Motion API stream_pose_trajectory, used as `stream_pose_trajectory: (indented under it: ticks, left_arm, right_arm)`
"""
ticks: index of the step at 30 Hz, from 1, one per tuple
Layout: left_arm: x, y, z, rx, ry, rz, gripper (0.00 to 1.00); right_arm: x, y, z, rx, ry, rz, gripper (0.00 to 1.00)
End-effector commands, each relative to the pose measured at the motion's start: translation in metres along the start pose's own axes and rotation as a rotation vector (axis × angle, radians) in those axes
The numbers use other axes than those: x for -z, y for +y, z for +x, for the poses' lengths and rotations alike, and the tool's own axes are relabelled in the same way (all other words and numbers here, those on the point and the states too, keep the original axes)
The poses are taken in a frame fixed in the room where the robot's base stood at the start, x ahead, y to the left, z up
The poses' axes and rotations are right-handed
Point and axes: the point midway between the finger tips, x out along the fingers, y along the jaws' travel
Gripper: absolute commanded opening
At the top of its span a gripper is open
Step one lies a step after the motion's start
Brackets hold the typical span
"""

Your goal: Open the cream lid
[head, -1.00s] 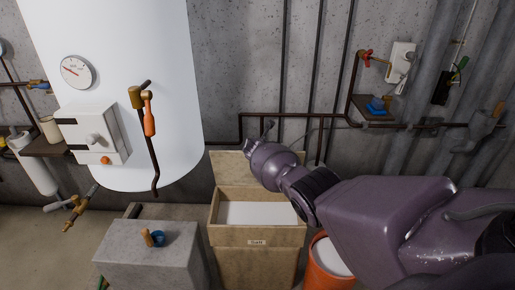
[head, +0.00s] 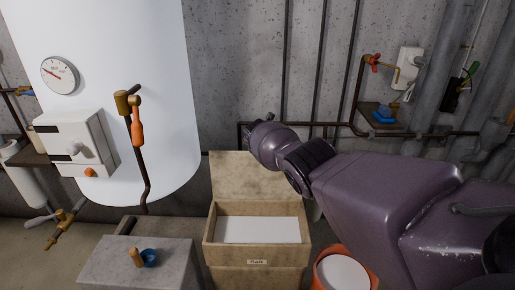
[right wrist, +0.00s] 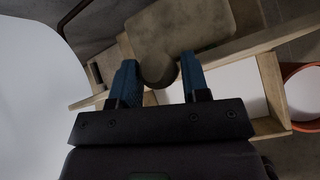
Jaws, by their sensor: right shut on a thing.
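The lid's right part is hidden behind my right arm in the head view. In the right wrist view a round dark knob (right wrist: 158,68) sits between the two blue fingers of my right gripper (right wrist: 159,78), which is shut on it. The right fingers cannot be made out in the head view. My left gripper is not in view.
An orange bucket (head: 316,277) with white contents stands right of the box. A grey block (head: 110,268) with a blue cup (head: 149,258) stands at left. A white tank (head: 150,60) and wall pipes (head: 285,60) are behind.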

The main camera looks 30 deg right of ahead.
Motion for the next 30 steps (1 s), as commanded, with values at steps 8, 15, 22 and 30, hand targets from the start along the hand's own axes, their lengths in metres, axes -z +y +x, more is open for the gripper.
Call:
stream_pose_trajectory:
  ticks: [8, 15, 22, 30]
  left_arm:
    - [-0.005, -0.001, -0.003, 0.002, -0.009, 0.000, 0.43]
    - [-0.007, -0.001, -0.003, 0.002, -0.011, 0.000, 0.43]
    - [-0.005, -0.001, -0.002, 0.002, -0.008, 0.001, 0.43]
    - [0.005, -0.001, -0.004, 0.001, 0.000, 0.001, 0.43]
  right_arm:
    - [0.007, -0.002, 0.003, 0.005, 0.015, 0.005, 0.00]
    - [0.007, -0.002, 0.003, 0.006, 0.014, 0.005, 0.60]
    - [0.004, -0.001, 0.002, 0.004, 0.009, 0.003, 0.60]
    - [0.000, 0.000, -0.004, 0.002, 0.006, 0.003, 0.60]
